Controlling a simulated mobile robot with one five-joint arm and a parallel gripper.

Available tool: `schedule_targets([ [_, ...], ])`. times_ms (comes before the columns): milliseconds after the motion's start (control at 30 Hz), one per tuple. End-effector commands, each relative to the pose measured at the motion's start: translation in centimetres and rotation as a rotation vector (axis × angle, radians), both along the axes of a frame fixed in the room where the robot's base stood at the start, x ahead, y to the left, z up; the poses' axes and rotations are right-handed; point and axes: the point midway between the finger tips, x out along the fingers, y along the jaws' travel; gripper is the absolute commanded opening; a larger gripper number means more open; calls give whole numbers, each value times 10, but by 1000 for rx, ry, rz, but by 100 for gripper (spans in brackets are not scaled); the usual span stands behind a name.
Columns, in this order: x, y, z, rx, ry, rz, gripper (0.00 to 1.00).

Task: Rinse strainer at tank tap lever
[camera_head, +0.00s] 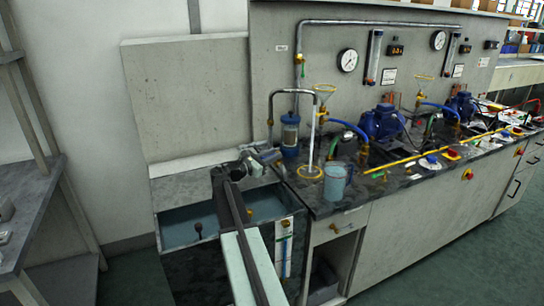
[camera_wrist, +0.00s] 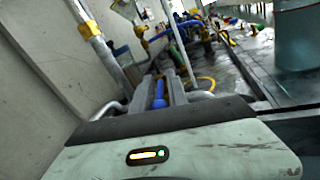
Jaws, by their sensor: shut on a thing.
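My gripper (camera_head: 264,156) reaches over the back right of the water tank (camera_head: 181,222), near the foot of a grey bent pipe (camera_head: 272,106) with a brass fitting. In the wrist view my gripper (camera_wrist: 170,88) is shut on a narrow blue part (camera_wrist: 159,93); the jaws hide most of it, and I cannot tell whether it is a lever or a handle. A yellow ring (camera_head: 310,172) lies near the bench's left edge. I cannot tell which thing is the strainer.
A blue-grey jug (camera_head: 337,183) stands on the bench right of the yellow ring. Blue pumps (camera_head: 382,122), hoses and a long yellow rod (camera_head: 436,151) crowd the dark bench (camera_head: 400,190). A grey panel (camera_head: 190,98) rises behind the tank.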

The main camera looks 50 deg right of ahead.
Motion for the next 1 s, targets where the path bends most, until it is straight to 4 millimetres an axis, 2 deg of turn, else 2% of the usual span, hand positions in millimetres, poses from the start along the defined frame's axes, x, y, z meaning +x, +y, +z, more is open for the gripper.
schedule_targets([
  [33,0,-1,0,1,0,0,0],
  [67,1,0,0,1,0,1,25],
  [100,2,1,0,1,0,2,31],
  [433,7,9,0,1,-1,11,31],
  [800,15,73,-1,2,0,13,31],
  [1000,16,83,-1,1,0,9,31],
])
